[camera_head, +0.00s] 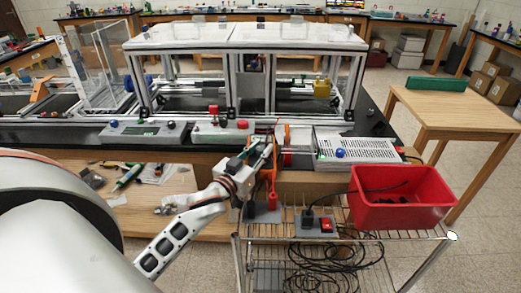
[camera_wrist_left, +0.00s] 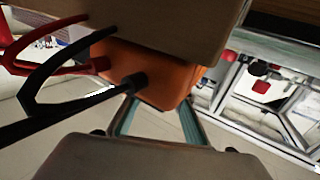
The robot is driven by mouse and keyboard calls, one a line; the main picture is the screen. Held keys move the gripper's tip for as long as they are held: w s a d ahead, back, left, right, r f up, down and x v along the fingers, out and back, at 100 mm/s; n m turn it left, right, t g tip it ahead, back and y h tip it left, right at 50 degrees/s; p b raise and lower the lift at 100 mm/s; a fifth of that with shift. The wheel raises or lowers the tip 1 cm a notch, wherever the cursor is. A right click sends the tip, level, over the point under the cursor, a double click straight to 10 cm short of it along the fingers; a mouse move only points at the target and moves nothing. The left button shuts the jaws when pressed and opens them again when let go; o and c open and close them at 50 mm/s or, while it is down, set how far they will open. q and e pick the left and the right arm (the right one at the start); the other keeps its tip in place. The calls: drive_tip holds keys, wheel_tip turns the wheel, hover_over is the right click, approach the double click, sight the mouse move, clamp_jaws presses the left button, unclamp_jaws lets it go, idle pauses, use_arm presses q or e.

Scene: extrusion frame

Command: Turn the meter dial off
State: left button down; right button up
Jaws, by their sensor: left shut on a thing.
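The meter is an orange-cased unit (camera_wrist_left: 150,70) in the left wrist view, with red and black leads plugged into the side facing the camera. Its dial does not show in either view. My left gripper (camera_wrist_left: 158,106) has its teal-padded fingers on either side of the orange case and is shut on it. In the head view the left gripper (camera_head: 258,152) is at the front edge of the bench, with bits of orange showing around it and a red lead hanging below. My right gripper is not in view.
A wire cart (camera_head: 345,237) with a red bin (camera_head: 400,198) and black cables stands below right. Control boxes (camera_head: 222,131) line the bench front beside the gripper, before a clear-panelled extrusion frame (camera_head: 232,72). A wooden table (camera_head: 455,112) stands at right.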

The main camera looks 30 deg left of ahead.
use_arm(q)
drive_tip(key=shift+r, duration=0.1)
drive_tip(key=c, duration=1.7)
unclamp_jaws()
drive_tip(key=s, duration=1.2)
drive_tip(key=shift+d, duration=0.3)
